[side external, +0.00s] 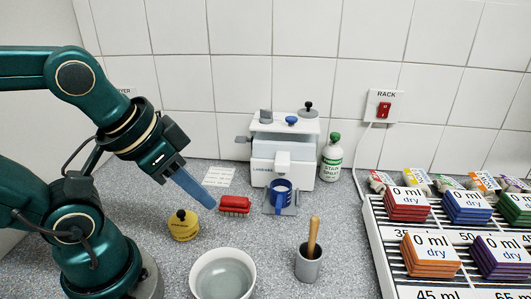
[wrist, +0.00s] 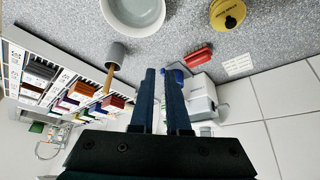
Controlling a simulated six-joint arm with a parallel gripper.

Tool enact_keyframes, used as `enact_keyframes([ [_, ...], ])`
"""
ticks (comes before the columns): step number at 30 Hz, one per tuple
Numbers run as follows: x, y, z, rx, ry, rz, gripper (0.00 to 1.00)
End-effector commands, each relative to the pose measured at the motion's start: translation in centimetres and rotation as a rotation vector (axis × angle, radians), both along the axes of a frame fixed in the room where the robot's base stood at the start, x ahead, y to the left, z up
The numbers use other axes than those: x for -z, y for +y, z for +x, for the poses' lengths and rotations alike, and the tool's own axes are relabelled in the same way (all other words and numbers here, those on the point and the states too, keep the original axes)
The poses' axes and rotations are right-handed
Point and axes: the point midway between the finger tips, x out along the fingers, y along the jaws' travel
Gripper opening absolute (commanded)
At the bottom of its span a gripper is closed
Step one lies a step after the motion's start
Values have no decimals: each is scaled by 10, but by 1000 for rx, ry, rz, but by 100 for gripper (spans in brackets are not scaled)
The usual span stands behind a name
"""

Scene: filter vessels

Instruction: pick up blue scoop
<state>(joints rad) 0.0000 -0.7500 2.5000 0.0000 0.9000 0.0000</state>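The blue scoop (side external: 281,196) sits on the small drip tray at the front of the white machine in the side external view. In the wrist view the blue scoop (wrist: 177,68) is partly hidden behind my fingertips. My gripper (side external: 211,205) is up and to the left of the scoop, tilted down toward the right, and apart from it. In the wrist view a narrow gap shows between the two fingers of my gripper (wrist: 158,72). Nothing is held between them.
A red brush (side external: 235,205) lies between my gripper and the white machine (side external: 284,150). A yellow weight-like pot (side external: 183,225), a white bowl (side external: 223,275) and a grey cup with a wooden pestle (side external: 309,262) stand in front. A rack (side external: 378,250) with coloured blocks fills the right.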

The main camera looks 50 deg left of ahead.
Motion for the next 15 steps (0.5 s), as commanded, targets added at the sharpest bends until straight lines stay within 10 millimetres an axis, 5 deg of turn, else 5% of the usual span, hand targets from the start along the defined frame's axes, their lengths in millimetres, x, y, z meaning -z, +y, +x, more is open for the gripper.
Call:
enact_keyframes([
  [1, 0, 0, 0, 0, 0, 0, 38],
  [5, 0, 0, 0, 0, 0, 0, 86],
  [15, -2, 0, 0, 0, -1, 0, 86],
])
